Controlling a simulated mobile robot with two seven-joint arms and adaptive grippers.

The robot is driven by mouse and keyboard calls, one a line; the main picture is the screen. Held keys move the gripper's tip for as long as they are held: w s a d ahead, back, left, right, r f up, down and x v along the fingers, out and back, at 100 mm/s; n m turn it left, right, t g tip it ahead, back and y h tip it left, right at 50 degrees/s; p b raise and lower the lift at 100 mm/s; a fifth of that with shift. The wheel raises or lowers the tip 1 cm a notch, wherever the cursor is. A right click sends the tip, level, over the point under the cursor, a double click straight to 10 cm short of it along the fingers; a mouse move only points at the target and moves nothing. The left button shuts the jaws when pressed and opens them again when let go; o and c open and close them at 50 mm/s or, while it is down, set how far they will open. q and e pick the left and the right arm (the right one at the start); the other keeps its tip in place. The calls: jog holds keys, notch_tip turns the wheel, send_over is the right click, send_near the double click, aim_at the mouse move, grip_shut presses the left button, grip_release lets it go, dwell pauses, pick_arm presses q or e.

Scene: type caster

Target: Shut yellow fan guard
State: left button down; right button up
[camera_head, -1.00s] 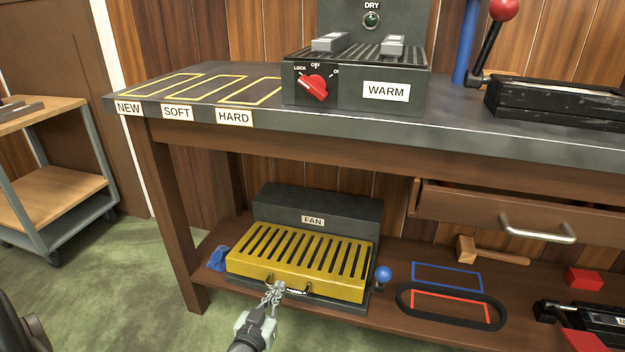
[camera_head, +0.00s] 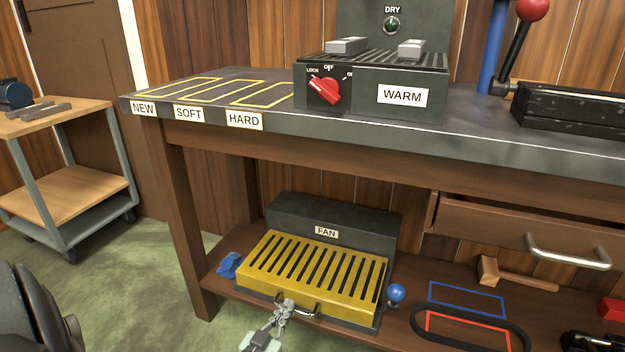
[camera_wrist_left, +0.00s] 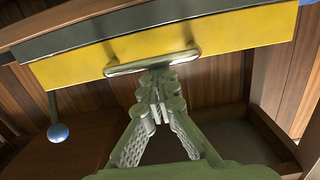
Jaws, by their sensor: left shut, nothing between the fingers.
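The yellow fan guard (camera_head: 312,272) is a slotted cover lying over the front of the dark fan box (camera_head: 335,223) on the lower shelf. Its metal handle (camera_head: 297,308) is on the front edge. In the left wrist view, the yellow front face (camera_wrist_left: 230,32) and the handle (camera_wrist_left: 152,64) are close above the fingers. My left gripper (camera_head: 284,308) is shut and empty, its fingertips at or just below the handle; I cannot tell whether they touch. My right gripper is not in view.
A blue ball knob (camera_head: 396,292) stands at the guard's right, and a blue object (camera_head: 229,265) lies at its left. A wooden mallet (camera_head: 515,275) and a black oval ring (camera_head: 470,330) are farther right. A drawer (camera_head: 520,225) hangs partly open above. Green floor lies in front.

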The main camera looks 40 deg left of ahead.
pick_arm(q)
jog(key=f, duration=0.1)
jog(key=s+f, duration=0.1)
jog(key=f, duration=0.1)
jog(key=shift+s+d+f+g, duration=0.15)
jog(key=shift+s+d+g, duration=0.05)
jog(key=shift+d+g, duration=0.2)
jog(key=s+d+r, duration=0.2)
jog(key=s+r, duration=0.2)
jog(key=s, duration=0.6)
jog(key=shift+s+d+t, duration=0.15)
jog(key=shift+d+t, duration=0.1)
jog(key=shift+t, duration=0.15)
